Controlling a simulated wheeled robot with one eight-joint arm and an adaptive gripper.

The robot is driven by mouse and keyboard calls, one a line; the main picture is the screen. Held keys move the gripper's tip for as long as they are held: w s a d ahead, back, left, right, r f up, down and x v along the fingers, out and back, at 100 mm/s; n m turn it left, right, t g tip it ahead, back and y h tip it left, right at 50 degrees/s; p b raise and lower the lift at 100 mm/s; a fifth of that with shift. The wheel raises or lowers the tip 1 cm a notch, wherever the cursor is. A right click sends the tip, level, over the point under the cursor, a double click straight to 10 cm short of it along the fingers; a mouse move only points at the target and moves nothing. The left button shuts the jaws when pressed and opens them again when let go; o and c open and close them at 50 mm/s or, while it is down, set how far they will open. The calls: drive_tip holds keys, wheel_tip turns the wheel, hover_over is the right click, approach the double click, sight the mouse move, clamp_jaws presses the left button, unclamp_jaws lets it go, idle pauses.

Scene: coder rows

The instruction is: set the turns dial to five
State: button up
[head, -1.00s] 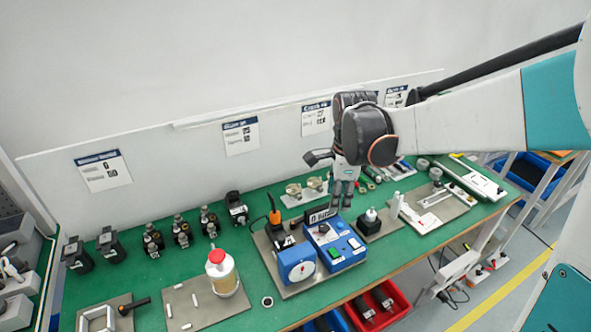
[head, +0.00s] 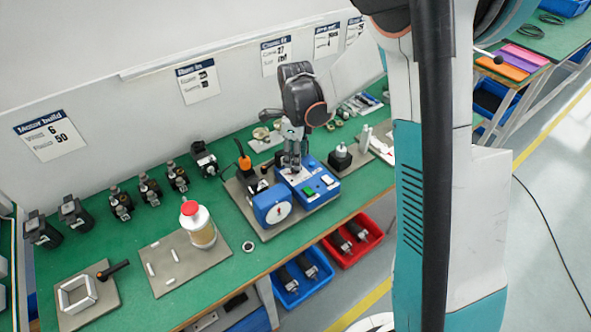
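A blue control box (head: 318,187) with a green and a blue-and-white button stands on a grey plate on the green bench. Beside it on the left is a blue unit with a round white dial face (head: 278,213) and a red pointer; its markings are too small to read. My gripper (head: 291,168) points down over the back left part of the control box's top. It hides the spot where a dark knob showed earlier. Whether its fingers touch or grip that knob cannot be told.
A white bottle with a red cap (head: 197,225) stands on a plate to the left. A black-and-orange tool (head: 243,155) stands upright left of my gripper. A dark fitting (head: 341,156) is close on the right. Red (head: 352,245) and blue (head: 303,283) bins lie below the bench edge.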

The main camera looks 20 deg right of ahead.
wheel_tip(320, 180, down, 5)
drive_tip(key=shift+f+b, duration=0.15)
drive_tip(key=shift+b, duration=0.55)
drive_tip(key=c, duration=0.8)
